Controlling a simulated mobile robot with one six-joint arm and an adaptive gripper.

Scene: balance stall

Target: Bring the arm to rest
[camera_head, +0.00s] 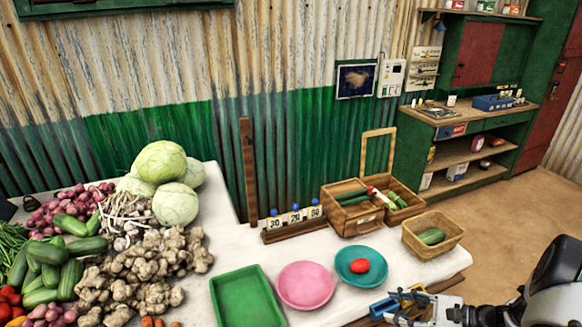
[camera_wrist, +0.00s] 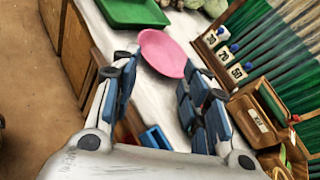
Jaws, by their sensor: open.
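My arm reaches in from the lower right of the head view. My gripper (camera_head: 404,302) is at the table's front edge, below the teal plate (camera_head: 345,266). In the wrist view my gripper (camera_wrist: 157,76) has its two blue-padded fingers spread wide with nothing held between them. The pink plate (camera_wrist: 163,53) shows beyond the fingertips, apart from them. The right finger covers part of the table, and the teal plate cannot be made out in the wrist view.
A red tomato (camera_head: 360,266) lies on the teal plate. The green tray (camera_head: 245,298) and pink plate (camera_head: 304,286) are empty. A wicker basket (camera_head: 440,249) holds a green vegetable. A wooden box (camera_head: 352,222) and number rack (camera_head: 290,233) stand behind. Produce heaps fill the left. Open floor (camera_head: 515,215) lies right.

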